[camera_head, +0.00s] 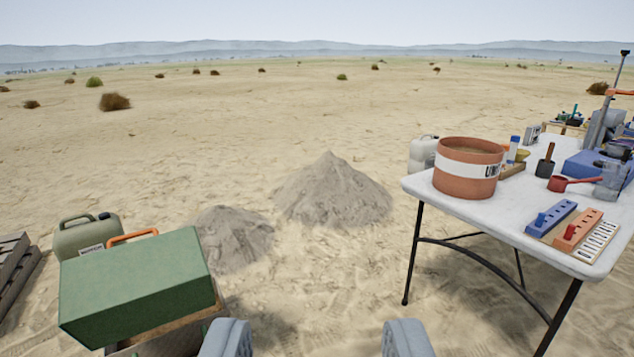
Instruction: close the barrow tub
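A green box-like body with an orange handle (133,236) at its far edge fills the lower left; its broad green face (135,285) is tilted. A brown edge shows under its right side. It may be the barrow tub or its lid; I cannot tell which, nor whether it is open. My gripper (315,345) is at the bottom edge, its two grey fingers wide apart with only sand between them. It is to the right of the green body and apart from it. The lower part of the green body is cut off by the frame.
A white folding table (475,210) on the right holds a terracotta tub (467,168), a blue block, an orange block and tools. An olive canister (75,236) and wooden pallets (14,262) stand left. Sand heaps (333,192) lie ahead; open sand is between.

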